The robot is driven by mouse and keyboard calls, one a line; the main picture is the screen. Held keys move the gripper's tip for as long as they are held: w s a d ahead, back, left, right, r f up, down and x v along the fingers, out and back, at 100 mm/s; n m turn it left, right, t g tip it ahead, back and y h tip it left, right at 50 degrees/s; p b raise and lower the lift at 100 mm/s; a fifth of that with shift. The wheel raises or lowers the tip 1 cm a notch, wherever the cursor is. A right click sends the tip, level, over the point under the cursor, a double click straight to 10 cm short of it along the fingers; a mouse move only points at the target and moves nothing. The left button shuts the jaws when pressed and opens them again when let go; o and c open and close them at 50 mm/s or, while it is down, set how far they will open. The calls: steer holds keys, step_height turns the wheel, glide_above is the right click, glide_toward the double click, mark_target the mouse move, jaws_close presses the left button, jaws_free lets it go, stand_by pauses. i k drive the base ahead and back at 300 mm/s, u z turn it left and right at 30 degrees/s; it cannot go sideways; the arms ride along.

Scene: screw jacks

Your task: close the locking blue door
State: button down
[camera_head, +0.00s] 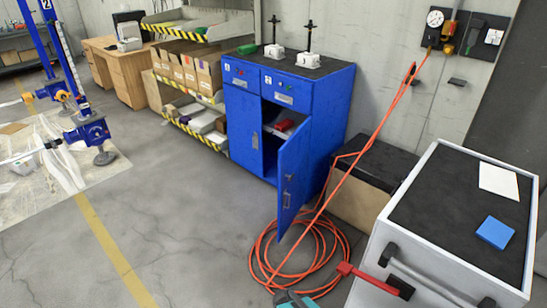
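The blue cabinet (333,107) stands against the back wall. Its right blue door (292,182) is swung open toward the camera, with a handle and lock plate on its face. Its left blue door (242,128) looks shut. Through the opening a shelf with a red object (285,125) shows; the lower inside is mostly hidden by the open door. My gripper is not clearly seen in this view.
An orange hose (335,238) lies coiled on the floor beside the open door, and its line runs up to the wall. A grey cart (455,215) stands at the right, with a dark-lidded box (372,180) behind it. A teal object (294,300) is cut off at the bottom. Floor left of the door is clear.

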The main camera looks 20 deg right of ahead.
mark_target(292, 156)
steer(key=u, duration=0.65)
steer(key=i, duration=1)
steer(key=u, duration=0.4)
